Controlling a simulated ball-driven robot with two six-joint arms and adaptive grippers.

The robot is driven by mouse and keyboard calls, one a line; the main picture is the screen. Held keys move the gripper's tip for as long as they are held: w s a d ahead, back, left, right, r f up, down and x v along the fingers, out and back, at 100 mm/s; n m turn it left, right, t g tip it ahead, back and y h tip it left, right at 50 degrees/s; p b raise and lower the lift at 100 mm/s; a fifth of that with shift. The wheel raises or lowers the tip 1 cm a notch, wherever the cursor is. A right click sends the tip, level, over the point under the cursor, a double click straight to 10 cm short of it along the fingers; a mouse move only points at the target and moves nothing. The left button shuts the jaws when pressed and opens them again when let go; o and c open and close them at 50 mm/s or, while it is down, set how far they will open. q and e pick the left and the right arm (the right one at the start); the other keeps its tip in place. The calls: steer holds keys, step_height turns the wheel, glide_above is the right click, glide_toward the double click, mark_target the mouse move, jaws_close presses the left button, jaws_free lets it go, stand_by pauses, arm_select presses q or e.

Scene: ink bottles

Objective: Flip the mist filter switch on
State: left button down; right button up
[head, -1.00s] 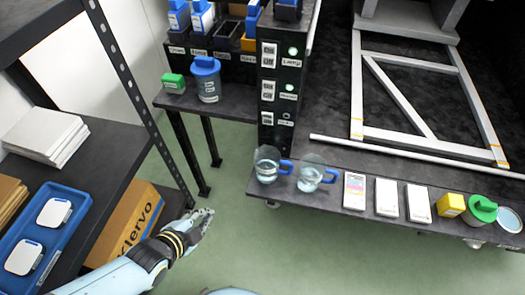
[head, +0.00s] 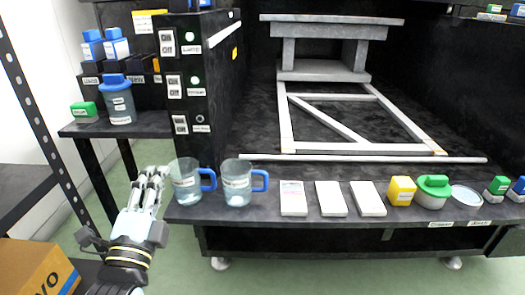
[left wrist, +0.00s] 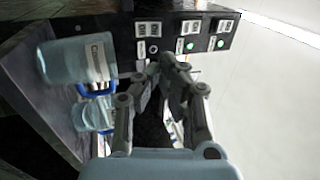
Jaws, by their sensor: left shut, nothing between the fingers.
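A black switch panel (head: 208,70) stands at the left end of the bench. It carries a top switch (head: 168,42) labelled "Lamp", a middle switch (head: 174,86) and a bottom switch (head: 181,124). The lower labels are too small to read. In the left wrist view the three switches lie in a row. The leftmost switch (left wrist: 149,30) has a dark indicator (left wrist: 153,48); the other two indicators (left wrist: 190,46) are lit green. My left gripper (head: 153,172) is shut and empty, below and left of the panel, apart from it. Its fingers also show in the left wrist view (left wrist: 165,62).
A glass beaker with a blue handle (head: 186,184) stands close right of my left gripper, at the bench edge; a second beaker (head: 238,186) stands beside it. A side shelf (head: 150,124) holds a blue-lidded jar (head: 120,104). White boxes (head: 331,199) line the bench front.

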mark_target(178, 117)
arm_select(q)
steer(key=shift+r, duration=0.1)
steer(key=b+x, duration=0.1)
steer(key=x, duration=0.5)
steer(key=b+x, duration=0.2)
steer(key=x, duration=0.4)
steer(key=shift+w, duration=0.35)
steer(key=shift+w+r, duration=0.15)
steer(key=shift+w, duration=0.4)
arm_select(e)
steer(key=w+a+r+t, duration=0.1)
steer(key=w+a+r, duration=0.1)
steer(key=w+r, duration=0.2)
step_height(178, 117, up, 2)
steer(key=shift+r, duration=0.1)
arm_select(q)
steer(key=shift+r, duration=0.15)
